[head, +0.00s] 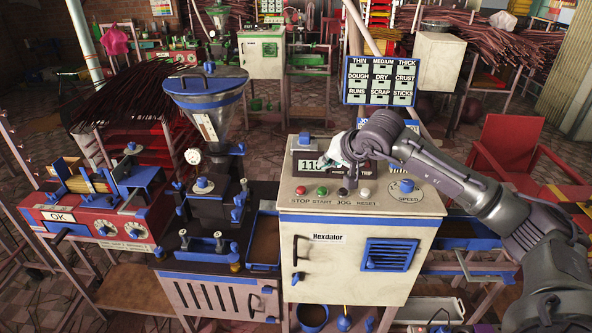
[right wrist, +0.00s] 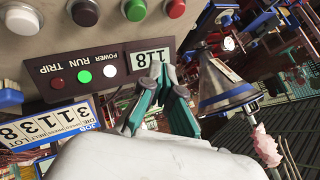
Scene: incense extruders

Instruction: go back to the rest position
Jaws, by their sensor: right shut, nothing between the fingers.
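My right gripper (head: 328,149) is in front of the number display on top of the Hexdator cabinet (head: 310,258). Its arm comes in from the right over the control panel. In the right wrist view, the green-padded fingers (right wrist: 160,88) are shut and empty. They cover part of the panel beside the display (right wrist: 150,58), which reads 118. I cannot tell whether the fingertips touch the panel. The STOP, START, JOG and RESET buttons (head: 365,192) lie below the gripper. My left gripper is not in view.
The funnel-topped extruder (head: 208,90) stands left of the cabinet. A red machine marked OK (head: 80,212) is at the far left. A label board (head: 380,82) rises behind the panel. A red chair (head: 510,148) stands behind my right arm. The blue SPEED knob (head: 406,186) lies close below the arm.

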